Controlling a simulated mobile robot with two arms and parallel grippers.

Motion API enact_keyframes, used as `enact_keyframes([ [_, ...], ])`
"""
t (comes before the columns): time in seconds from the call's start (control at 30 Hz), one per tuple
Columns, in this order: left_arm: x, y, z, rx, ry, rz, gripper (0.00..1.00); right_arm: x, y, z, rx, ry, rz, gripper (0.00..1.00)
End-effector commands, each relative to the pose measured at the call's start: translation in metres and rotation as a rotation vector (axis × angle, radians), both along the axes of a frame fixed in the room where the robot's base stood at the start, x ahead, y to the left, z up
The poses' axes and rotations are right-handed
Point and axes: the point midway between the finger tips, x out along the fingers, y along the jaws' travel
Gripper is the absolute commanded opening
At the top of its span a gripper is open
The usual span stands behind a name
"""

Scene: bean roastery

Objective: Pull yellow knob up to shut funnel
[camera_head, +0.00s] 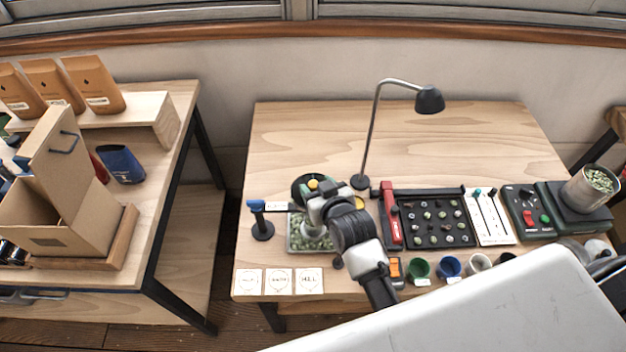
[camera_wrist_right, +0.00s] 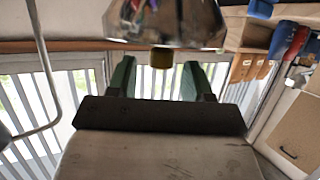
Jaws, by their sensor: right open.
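The yellow knob (camera_head: 313,184) is a small round cap by the fingertips of my right gripper (camera_head: 314,189). In the right wrist view the knob (camera_wrist_right: 161,57) is a short yellow cylinder against the edge of a shiny faceted metal part, probably the funnel (camera_wrist_right: 165,22). The green fingers of the right gripper (camera_wrist_right: 156,80) are open, one on each side of the knob, with gaps on both sides. In the head view the dark round thing around the knob is partly hidden by my gripper. My left gripper is not in view.
A tray of green beans (camera_head: 295,236) lies below my right gripper. A dark post with a blue top (camera_head: 258,222) stands left of it, and a lamp (camera_head: 429,100) behind. A black sorting panel (camera_head: 430,222) and several cups stand to the right. The table's back is clear.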

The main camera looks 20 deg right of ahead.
Motion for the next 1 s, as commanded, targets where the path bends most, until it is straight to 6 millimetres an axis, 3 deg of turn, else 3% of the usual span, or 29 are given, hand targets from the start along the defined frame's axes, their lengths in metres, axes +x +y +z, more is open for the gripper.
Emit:
enact_keyframes([
  [0.2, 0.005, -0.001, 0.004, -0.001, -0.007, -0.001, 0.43, 0.020, 0.003, -0.008, 0.001, 0.000, 0.001, 0.51],
  [0.57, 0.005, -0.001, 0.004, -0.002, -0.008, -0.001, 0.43, 0.023, 0.003, -0.010, 0.001, -0.001, 0.001, 0.49],
  [0.87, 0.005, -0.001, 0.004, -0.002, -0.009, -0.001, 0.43, 0.023, 0.003, -0.010, 0.000, 0.000, 0.001, 0.03],
  [1.0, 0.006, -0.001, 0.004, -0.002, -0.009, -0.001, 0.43, 0.023, 0.003, -0.010, 0.000, 0.000, 0.001, 0.00],
])
